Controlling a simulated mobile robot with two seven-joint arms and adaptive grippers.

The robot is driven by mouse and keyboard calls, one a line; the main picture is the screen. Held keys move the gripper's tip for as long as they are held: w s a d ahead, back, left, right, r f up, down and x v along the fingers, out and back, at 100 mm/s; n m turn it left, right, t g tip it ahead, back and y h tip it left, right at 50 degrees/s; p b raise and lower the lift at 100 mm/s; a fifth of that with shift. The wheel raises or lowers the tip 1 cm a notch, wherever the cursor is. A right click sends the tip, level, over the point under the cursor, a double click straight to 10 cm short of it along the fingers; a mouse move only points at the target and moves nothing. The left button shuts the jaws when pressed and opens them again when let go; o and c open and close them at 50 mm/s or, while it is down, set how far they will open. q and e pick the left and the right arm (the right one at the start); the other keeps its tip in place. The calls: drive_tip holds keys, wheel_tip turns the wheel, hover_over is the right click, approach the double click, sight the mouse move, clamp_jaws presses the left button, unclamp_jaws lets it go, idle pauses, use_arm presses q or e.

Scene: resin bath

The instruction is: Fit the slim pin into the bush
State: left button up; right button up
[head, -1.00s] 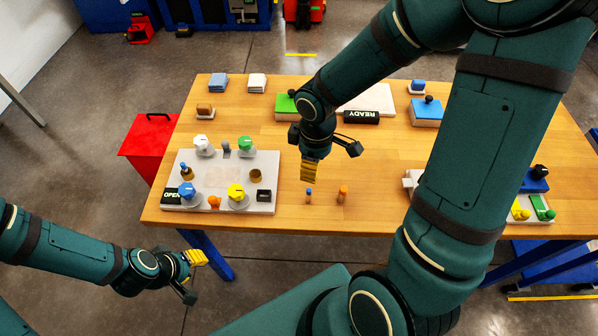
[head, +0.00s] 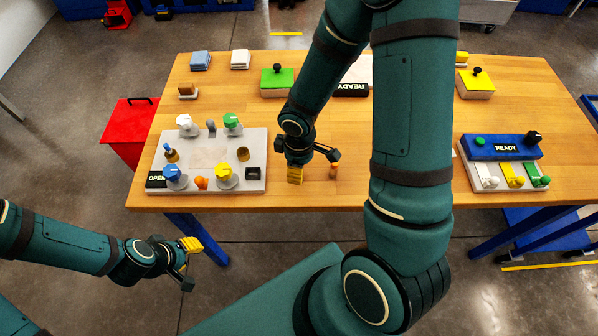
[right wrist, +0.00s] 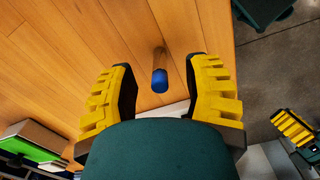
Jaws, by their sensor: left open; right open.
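My right gripper (head: 295,174) is low over the table near its front edge, open. In the right wrist view its yellow fingers (right wrist: 158,78) stand apart on either side of the slim pin (right wrist: 159,80), which has a blue end and a brown shaft. The pin is not held; in the head view it is hidden behind the gripper. A brass bush (head: 242,154) sits on the right side of the grey board (head: 207,155). A similar brass piece (head: 172,155) on the left has a blue-topped part in it. My left gripper (head: 188,262) is open and empty, off the table at lower left.
White, green, blue and yellow knobs surround the bushes. The table between grey board and right gripper is clear.

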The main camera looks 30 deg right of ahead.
drive_tip(key=shift+f, duration=0.55)
clamp_jaws()
drive_tip(key=shift+r, duration=0.1)
